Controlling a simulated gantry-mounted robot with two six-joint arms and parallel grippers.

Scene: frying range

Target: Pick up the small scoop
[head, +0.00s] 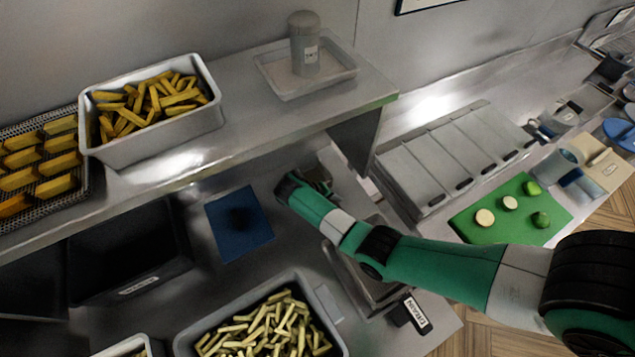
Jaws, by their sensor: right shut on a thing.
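My right gripper (318,186) is under the right end of the steel shelf, low over the counter. Its arm comes in from the right. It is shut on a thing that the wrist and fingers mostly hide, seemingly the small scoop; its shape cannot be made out. My left gripper is not in view.
A steel shelf (245,134) overhangs the counter, bearing a tub of fries (150,148) and a shaker (304,45) in a tray. A blue mat (239,222), a fries bin (335,338), lidded containers (440,160) and a green board (480,238) surround the arm.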

